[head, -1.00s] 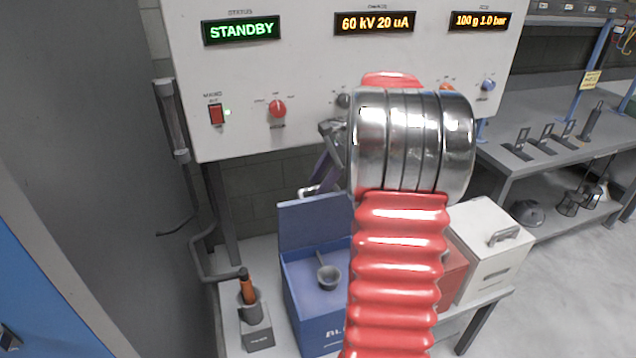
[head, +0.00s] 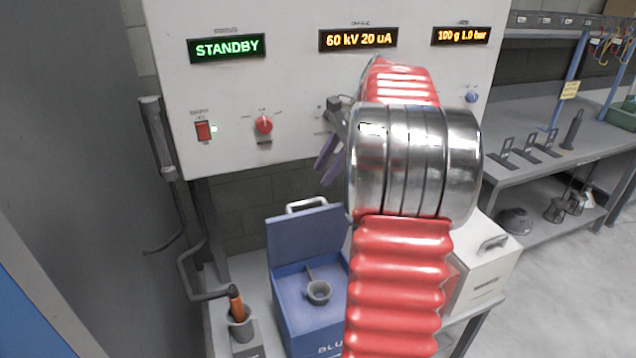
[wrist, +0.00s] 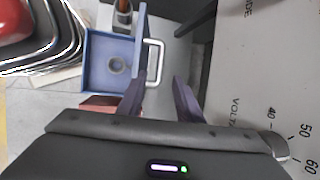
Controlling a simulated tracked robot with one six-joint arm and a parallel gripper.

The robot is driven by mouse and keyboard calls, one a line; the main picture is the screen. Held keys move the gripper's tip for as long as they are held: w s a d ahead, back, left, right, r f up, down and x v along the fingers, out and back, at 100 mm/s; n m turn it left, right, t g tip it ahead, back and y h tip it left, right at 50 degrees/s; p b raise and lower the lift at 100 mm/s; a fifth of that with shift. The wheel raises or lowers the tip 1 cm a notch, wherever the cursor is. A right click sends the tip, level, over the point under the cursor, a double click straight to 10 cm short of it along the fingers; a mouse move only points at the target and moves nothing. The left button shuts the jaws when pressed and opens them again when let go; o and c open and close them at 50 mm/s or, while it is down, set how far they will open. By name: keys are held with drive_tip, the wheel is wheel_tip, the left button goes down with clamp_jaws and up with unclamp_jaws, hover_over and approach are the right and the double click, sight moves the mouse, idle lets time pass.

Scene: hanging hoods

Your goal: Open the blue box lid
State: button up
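The blue box (head: 312,336) stands on the bench under the control panel. Its lid (head: 305,235) stands upright at the back, so the box is open. The white lid handle (head: 306,204) is at the lid's top edge; it also shows in the wrist view (wrist: 160,62). A grey scoop (head: 318,291) lies inside the box. My gripper (head: 329,166) is above and to the right of the handle, apart from it. In the wrist view its two purple fingers (wrist: 160,92) are spread and empty. My red arm hides the box's right side.
The panel (head: 290,90) hangs close behind my gripper. A white box (head: 485,265) stands on the right of the bench, with a red box mostly hidden beside it. A holder with an orange-handled tool (head: 236,303) stands on the left.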

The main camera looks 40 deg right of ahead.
drive_tip(key=v, duration=0.3)
drive_tip(key=shift+s+r, duration=0.1)
drive_tip(key=shift+r, duration=0.1)
drive_tip(key=shift+a, duration=0.25)
drive_tip(key=c, duration=0.3)
drive_tip(key=a+n, duration=0.1)
drive_tip(key=a, duration=0.2)
drive_tip(key=a+n, duration=0.2)
drive_tip(key=a, duration=0.2)
drive_tip(key=w+a+r+n+h, duration=0.1)
drive_tip(key=a, duration=0.3)
drive_tip(key=shift+a+g, duration=0.15)
drive_tip(key=shift+g, duration=0.25)
clamp_jaws()
drive_tip(key=s+a+f+n, duration=0.3)
drive_tip(key=s+a+n, duration=0.2)
drive_tip(key=a, duration=0.4)
drive_tip(key=s+a+f+n+t+h, duration=0.1)
drive_tip(key=s+a+f+n, duration=0.2)
drive_tip(key=s+a+n, duration=0.2)
drive_tip(key=s+a+f+n+t+h, duration=0.1)
drive_tip(key=s+a+f+n, duration=0.2)
drive_tip(key=a, duration=1)
drive_tip(key=s+n, duration=0.2)
drive_tip(key=n, duration=0.3)
drive_tip(key=shift+a, duration=0.2)
